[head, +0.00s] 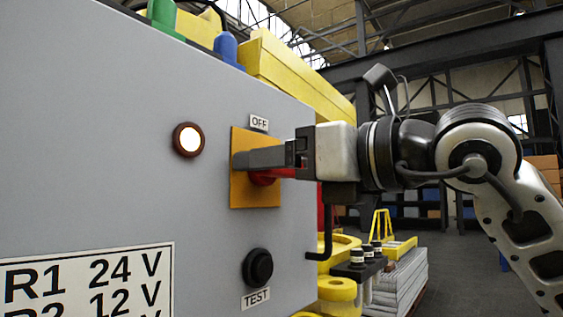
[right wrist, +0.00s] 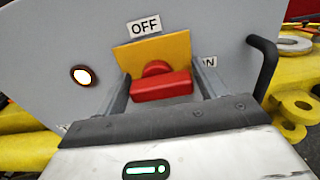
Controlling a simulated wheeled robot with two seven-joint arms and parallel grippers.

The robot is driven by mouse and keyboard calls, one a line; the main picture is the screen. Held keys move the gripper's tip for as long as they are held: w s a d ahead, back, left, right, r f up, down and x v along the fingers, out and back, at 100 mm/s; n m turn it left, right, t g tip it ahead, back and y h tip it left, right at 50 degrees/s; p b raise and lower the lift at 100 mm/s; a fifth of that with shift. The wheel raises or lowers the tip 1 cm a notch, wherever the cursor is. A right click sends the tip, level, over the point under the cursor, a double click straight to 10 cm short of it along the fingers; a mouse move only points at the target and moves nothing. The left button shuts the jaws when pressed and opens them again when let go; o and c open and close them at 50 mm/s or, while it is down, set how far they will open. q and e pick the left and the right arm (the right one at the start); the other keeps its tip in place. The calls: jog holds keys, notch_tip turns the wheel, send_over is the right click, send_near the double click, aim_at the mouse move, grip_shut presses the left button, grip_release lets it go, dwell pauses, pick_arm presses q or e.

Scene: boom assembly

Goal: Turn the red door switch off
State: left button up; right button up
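The red door switch (right wrist: 162,86) sits on an orange-yellow plate (head: 240,199) on a grey panel. In the right wrist view its handle lies roughly level across the picture. The "OFF" label (head: 259,123) is above the plate. An "ON" label (right wrist: 209,62) is partly hidden behind a finger. My right gripper (right wrist: 161,88) is open at the switch, with one finger on each side of the handle. Narrow gaps seem to show beside the handle; contact is hard to judge. In the head view the near finger hides much of the switch (head: 264,179). My left gripper is not in view.
A lit round lamp (head: 188,139) is left of the plate. A black "TEST" button (head: 258,268) is below it. A black bent handle (head: 324,241) juts out near the panel's right edge. Yellow parts (head: 338,290) stand beyond that edge.

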jog(key=c, duration=0.5)
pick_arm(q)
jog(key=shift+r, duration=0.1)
pick_arm(e)
jog(key=shift+c, duration=0.2)
